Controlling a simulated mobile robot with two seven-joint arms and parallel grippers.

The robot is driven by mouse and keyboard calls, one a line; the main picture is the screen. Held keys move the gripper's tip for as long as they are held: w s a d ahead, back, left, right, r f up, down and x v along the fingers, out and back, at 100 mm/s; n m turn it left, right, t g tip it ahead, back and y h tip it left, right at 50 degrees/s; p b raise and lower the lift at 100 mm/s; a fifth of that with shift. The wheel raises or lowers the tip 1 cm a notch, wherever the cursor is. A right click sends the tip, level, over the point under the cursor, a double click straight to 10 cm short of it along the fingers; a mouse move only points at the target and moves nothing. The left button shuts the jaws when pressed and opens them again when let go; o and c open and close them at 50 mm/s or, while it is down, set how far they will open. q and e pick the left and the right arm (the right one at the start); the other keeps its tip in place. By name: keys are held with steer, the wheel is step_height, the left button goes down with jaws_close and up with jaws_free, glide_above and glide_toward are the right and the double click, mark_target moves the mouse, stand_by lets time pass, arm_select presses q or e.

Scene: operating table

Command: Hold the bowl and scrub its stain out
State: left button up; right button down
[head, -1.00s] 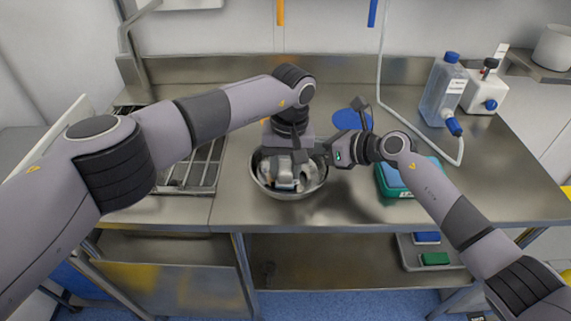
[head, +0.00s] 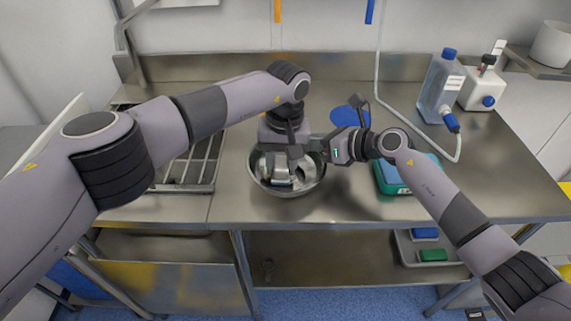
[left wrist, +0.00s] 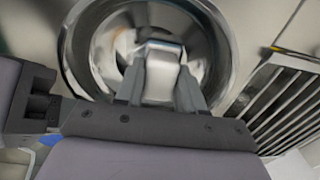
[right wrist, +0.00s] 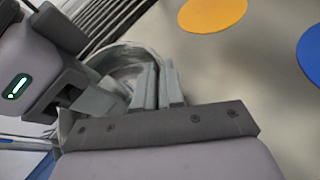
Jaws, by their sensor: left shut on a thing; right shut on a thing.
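A round steel bowl (head: 287,191) stands on the steel counter, right of a slatted rack. It fills much of the left wrist view (left wrist: 72,60). My left gripper (head: 284,172) points down into the bowl, shut on a pale block (left wrist: 160,65), probably a scrubber, with a bluish edge. A brownish patch (left wrist: 125,42) shows on the bowl's inside beside it, blurred. My right gripper (head: 322,152) is at the bowl's right rim and shut on it; in the right wrist view its fingers (right wrist: 158,88) reach over the wall. My grippers hide part of the bowl's inside.
A slatted rack (head: 190,170) lies left of the bowl. A teal-and-green box (head: 390,180) stands to the right, under my right arm. A blue disc (head: 348,117) lies behind, near an orange disc (right wrist: 212,12). A clear bottle (head: 440,85) stands at the back right.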

arm_select(q)
steer(key=shift+w+a, duration=0.2)
steer(key=shift+a, duration=0.05)
arm_select(e)
steer(key=shift+f, duration=0.15)
arm_select(q)
steer(key=shift+s+d, duration=0.1)
steer(key=shift+d, duration=0.05)
steer(key=shift+s+d, duration=0.7)
steer(key=shift+d, duration=0.05)
stand_by(0.9)
steer(key=shift+f, duration=0.1)
stand_by(1.2)
steer(key=shift+w+a, duration=0.8)
steer(key=shift+a, duration=0.1)
steer(key=shift+d, duration=0.1)
